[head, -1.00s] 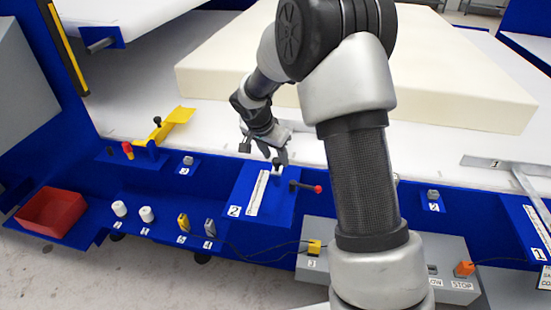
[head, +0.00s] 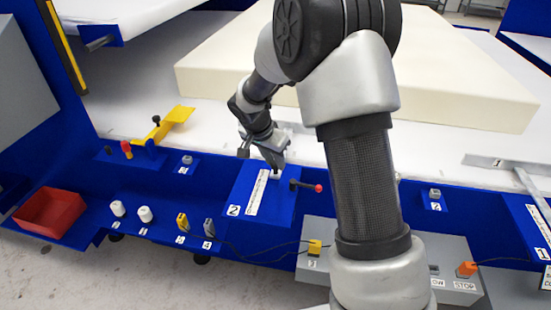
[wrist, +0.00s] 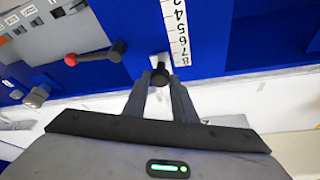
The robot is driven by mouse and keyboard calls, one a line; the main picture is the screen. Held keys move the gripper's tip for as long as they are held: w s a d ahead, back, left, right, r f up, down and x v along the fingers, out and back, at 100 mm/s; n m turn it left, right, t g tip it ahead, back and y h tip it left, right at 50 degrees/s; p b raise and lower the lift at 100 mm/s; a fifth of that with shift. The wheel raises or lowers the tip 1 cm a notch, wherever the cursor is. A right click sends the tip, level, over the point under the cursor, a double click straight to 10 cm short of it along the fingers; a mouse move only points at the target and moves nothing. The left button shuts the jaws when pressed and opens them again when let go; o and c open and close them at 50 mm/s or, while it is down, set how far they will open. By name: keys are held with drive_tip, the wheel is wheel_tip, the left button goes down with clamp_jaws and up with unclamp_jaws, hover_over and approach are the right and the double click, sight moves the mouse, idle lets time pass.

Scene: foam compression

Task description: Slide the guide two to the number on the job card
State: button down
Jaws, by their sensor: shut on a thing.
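Guide two's knob is a black knob (wrist: 159,76) in the wrist view, beside the white numbered scale (wrist: 179,30) near its 8 end. My gripper (wrist: 160,84) is shut on the knob, with one finger on each side. In the head view my gripper (head: 277,168) is at the far end of the scale strip (head: 257,194) on the blue panel marked 2 (head: 233,211), and it hides most of the knob. The job card's number cannot be read in these frames.
A red-tipped lever (head: 306,187) sticks out just right of the scale. The large foam block (head: 240,75) lies on the white table behind. A red bin (head: 50,214), white knobs and yellow and grey switches sit to the left. A STOP button (head: 466,268) is at right.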

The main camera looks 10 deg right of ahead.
drive_tip(key=s+a+b, duration=0.1)
drive_tip(key=s, duration=0.1)
drive_tip(key=s+a+b, duration=0.1)
drive_tip(key=s, duration=0.1)
drive_tip(key=s+a+b, duration=0.1)
drive_tip(key=s, duration=0.2)
drive_tip(key=shift+f+b, duration=0.1)
drive_tip(key=shift+b, duration=0.2)
drive_tip(key=shift+s+a, duration=0.15)
drive_tip(key=shift+s, duration=0.15)
drive_tip(key=c, duration=1.5)
unclamp_jaws()
drive_tip(key=p+v, duration=0.3)
drive_tip(key=v, duration=1.4)
drive_tip(key=shift+r+p, duration=0.3)
drive_tip(key=shift+r, duration=0.05)
drive_tip(key=shift+s, duration=0.1)
